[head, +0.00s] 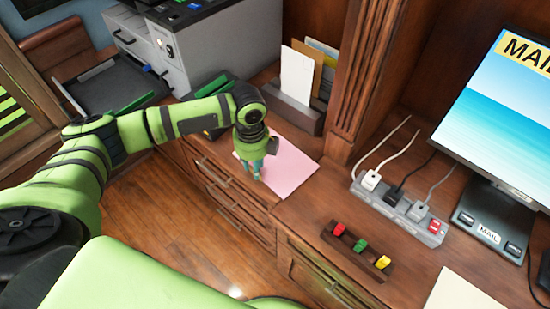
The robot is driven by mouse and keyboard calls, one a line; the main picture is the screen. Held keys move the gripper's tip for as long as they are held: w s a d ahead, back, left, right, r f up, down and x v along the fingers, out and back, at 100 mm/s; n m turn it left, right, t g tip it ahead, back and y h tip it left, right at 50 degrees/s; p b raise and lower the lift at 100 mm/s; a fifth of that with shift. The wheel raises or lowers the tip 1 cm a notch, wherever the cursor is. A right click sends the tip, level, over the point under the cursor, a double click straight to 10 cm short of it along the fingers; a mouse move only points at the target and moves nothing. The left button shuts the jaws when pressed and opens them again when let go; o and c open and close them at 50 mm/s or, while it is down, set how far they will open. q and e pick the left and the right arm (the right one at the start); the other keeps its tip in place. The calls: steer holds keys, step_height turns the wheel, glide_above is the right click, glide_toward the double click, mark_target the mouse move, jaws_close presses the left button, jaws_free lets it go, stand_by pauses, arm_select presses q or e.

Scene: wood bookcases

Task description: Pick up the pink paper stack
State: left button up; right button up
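The pink paper stack (289,169) lies flat on the wooden desk top, near its front edge above the drawers. My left gripper (258,173) points down over the left part of the stack, and my arm hides part of the paper there. The fingertips are small and partly covered, so I cannot tell whether they are open or shut, or whether they touch the paper. My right gripper is not in view.
A wooden holder (293,112) with envelopes stands behind the stack. A grey printer (180,45) is at the back left. A power strip (398,207), a block with coloured pieces (357,250) and a monitor (505,110) are to the right.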

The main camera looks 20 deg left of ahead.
arm_select(q)
step_height(320, 180, down, 2)
steer(key=shift+f, duration=0.1)
jaws_close()
